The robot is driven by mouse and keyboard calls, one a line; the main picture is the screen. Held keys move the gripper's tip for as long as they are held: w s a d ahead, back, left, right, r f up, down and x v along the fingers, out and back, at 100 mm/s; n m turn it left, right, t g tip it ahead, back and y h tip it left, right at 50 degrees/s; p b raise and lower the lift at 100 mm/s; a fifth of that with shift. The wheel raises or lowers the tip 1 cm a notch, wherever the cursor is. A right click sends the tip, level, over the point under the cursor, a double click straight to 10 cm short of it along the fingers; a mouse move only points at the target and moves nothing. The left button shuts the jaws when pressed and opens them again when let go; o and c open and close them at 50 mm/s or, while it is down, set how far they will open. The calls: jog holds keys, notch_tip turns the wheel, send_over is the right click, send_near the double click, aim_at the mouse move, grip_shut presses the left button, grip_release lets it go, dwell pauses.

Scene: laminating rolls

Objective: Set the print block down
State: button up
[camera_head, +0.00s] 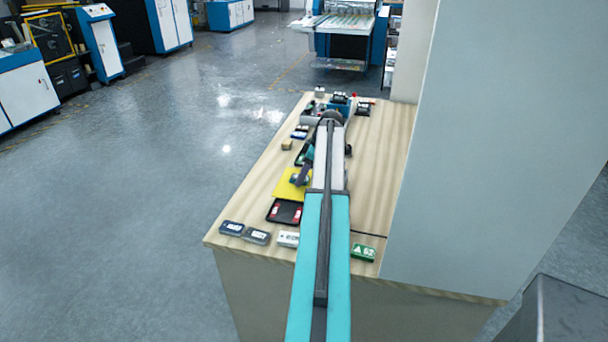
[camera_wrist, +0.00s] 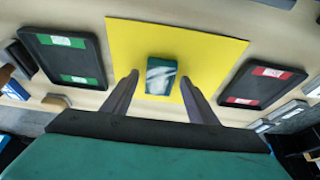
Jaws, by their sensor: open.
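The print block, a small teal block (camera_wrist: 160,77) with a whitish patterned face, sits on the yellow sheet (camera_wrist: 215,50) in the wrist view. The sheet also shows in the head view (camera_head: 283,190), partly behind my arm. My gripper (camera_wrist: 160,74) is open, one finger on each side of the block in the picture. Gaps show between block and fingers. I cannot tell how far the fingertips are above the sheet. In the head view my arm and gripper largely hide the block.
In the wrist view a black tray with green labels (camera_wrist: 66,58) lies left of the sheet, and one with red labels (camera_wrist: 257,84) lies right. In the head view several small labelled boxes (camera_head: 257,237) line the wooden table's near edge. A grey panel (camera_head: 490,150) stands on the right.

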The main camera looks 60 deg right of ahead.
jog(key=shift+r, duration=0.2)
jog(key=b+v, duration=0.3)
jog(key=v, duration=0.8)
jog(key=shift+s+r, duration=0.25)
jog(key=shift+r, duration=0.1)
dwell(0.3)
